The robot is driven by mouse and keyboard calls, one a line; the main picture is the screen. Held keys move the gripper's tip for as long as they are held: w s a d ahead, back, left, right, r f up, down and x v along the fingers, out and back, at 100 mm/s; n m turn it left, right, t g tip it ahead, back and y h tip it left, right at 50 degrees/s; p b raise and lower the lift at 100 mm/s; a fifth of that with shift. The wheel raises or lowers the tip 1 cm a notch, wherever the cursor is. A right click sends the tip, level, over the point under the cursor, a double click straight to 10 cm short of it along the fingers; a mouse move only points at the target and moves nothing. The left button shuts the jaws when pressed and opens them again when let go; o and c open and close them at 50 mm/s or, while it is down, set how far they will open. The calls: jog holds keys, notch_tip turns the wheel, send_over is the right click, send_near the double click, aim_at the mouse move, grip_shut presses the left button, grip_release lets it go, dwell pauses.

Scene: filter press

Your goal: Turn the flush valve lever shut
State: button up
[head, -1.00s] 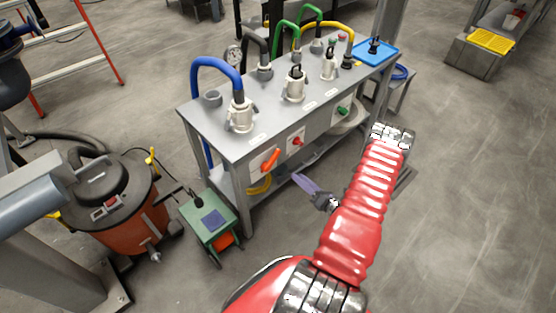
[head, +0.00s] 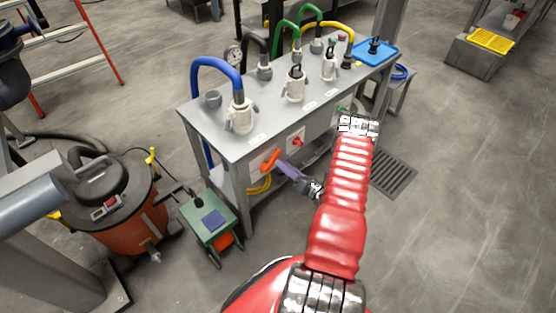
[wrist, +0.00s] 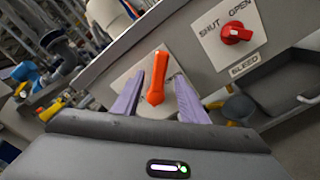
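The orange lever (head: 270,160) sits on a pale plate on the front panel of the grey bench. It also shows in the wrist view (wrist: 156,79), where it stands slanted, its upper end leaning slightly right. My gripper (head: 284,167) is just to the right of the lever in the head view. In the wrist view its two purple fingers (wrist: 159,77) are apart, one on each side of the lever, with gaps visible. Whether the fingertips reach past the lever is unclear. Any wording on the lever's plate is hidden or unreadable.
A red knob (wrist: 236,33) on a plate marked SHUT, OPEN and BLEED is right of the lever. A yellow hose (head: 260,185) lies on the bench's lower shelf. A green cart (head: 210,218) and an orange-black vacuum (head: 122,205) stand left.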

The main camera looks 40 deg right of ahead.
aim_at(276, 158)
jog(key=w, duration=0.5)
jog(key=shift+a, duration=0.1)
jog(key=shift+s, duration=0.1)
jog(key=shift+c, duration=0.4)
grip_shut()
